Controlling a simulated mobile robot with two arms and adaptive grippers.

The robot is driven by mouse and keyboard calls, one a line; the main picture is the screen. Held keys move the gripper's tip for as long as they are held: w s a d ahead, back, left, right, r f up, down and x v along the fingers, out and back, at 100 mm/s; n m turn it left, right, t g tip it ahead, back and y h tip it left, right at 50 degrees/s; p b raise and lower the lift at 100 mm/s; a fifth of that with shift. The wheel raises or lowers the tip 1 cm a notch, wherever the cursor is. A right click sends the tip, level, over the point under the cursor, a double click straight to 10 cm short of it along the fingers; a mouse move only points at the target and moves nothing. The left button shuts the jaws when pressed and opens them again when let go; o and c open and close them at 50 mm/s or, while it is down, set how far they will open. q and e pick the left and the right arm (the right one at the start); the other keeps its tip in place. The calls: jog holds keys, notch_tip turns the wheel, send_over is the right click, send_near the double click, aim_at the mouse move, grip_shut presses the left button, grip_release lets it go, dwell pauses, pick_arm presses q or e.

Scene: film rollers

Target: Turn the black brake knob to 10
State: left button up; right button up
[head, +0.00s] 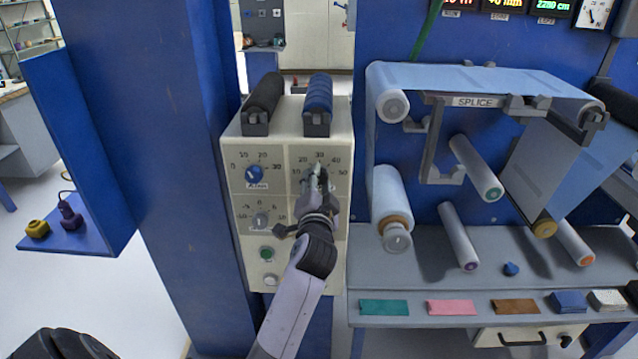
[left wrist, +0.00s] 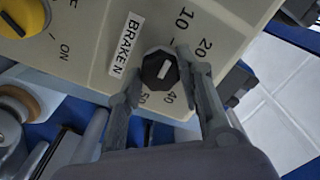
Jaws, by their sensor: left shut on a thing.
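The black brake knob (left wrist: 160,70) shows in the left wrist view beside the label BRAKE N, with 10, 20, 40 and 50 printed around it. A short white mark runs across its face; which number it points at I cannot tell. My left gripper (left wrist: 158,68) is shut on the knob, one finger on each side. In the head view my left gripper (head: 317,178) is at the upper right dial of the cream control panel (head: 237,205) and hides most of the knob. My right gripper is not in view.
A blue knob (head: 254,173) and a grey knob (head: 260,221) sit left of my gripper on the panel, with a green button (head: 266,254) below. Two rollers, black (head: 264,95) and blue (head: 319,95), top the panel. A roller (head: 391,195) stands close to the right.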

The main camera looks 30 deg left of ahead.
pick_arm(q)
jog(key=shift+f, duration=0.15)
jog(key=o, duration=1.2)
jog(key=shift+c, duration=0.2)
jog(key=v, duration=0.7)
jog(key=shift+s, duration=0.3)
jog(key=shift+d, duration=0.15)
